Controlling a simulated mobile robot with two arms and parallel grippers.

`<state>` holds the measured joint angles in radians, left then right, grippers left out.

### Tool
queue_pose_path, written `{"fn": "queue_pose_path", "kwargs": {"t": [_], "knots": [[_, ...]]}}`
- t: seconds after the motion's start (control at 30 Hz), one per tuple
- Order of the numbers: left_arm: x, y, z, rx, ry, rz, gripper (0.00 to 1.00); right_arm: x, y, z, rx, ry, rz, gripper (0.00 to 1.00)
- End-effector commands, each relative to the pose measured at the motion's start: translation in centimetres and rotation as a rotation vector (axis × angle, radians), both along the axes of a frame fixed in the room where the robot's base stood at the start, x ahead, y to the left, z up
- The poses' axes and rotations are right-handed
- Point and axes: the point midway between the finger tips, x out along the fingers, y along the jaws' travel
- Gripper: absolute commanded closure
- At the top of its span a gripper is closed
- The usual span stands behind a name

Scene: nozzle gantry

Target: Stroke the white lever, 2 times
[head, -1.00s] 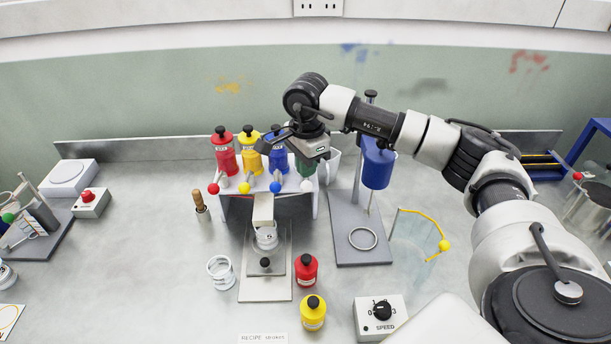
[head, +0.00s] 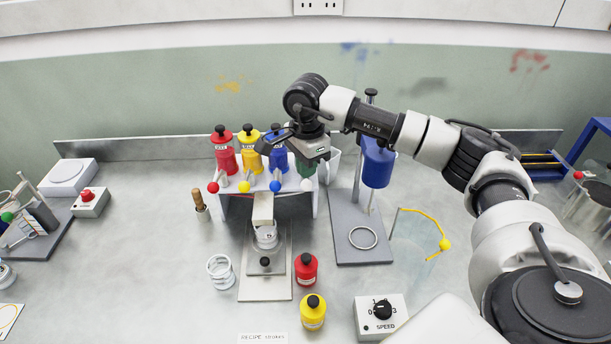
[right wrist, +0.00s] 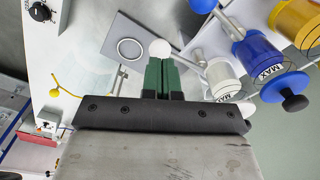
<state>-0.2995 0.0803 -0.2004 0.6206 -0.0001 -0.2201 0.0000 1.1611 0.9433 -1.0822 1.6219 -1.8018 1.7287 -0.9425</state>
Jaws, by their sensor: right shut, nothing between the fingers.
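The white lever's round white knob (head: 307,185) shows at the front of the dispenser rack, at the right end of a row of red, yellow and blue knobs. My right gripper (head: 307,176) is just above and behind this knob, with its green fingers pointing down. In the right wrist view the fingers (right wrist: 160,78) are shut with nothing between them. The white knob (right wrist: 160,48) shows right at their tips; I cannot tell if they touch. The white canister (right wrist: 222,76) stands beside the fingers; in the head view the gripper mostly hides it. My left gripper is not in view.
Red (head: 225,158), yellow (head: 250,155) and blue (head: 278,158) canisters stand left of the gripper. A stand with a blue cylinder (head: 378,167) is close on the right. Loose red (head: 306,268) and yellow (head: 312,312) bottles and a speed dial box (head: 381,316) are in front.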

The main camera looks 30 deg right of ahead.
Motion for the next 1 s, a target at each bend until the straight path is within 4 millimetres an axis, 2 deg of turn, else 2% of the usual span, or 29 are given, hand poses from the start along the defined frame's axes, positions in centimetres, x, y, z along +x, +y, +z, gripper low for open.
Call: {"fn": "queue_pose_path", "kwargs": {"t": [1.0], "knots": [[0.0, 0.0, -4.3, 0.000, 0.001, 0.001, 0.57, 0.0, 0.0, -5.5, -0.001, 0.001, 0.000, 1.00]]}}
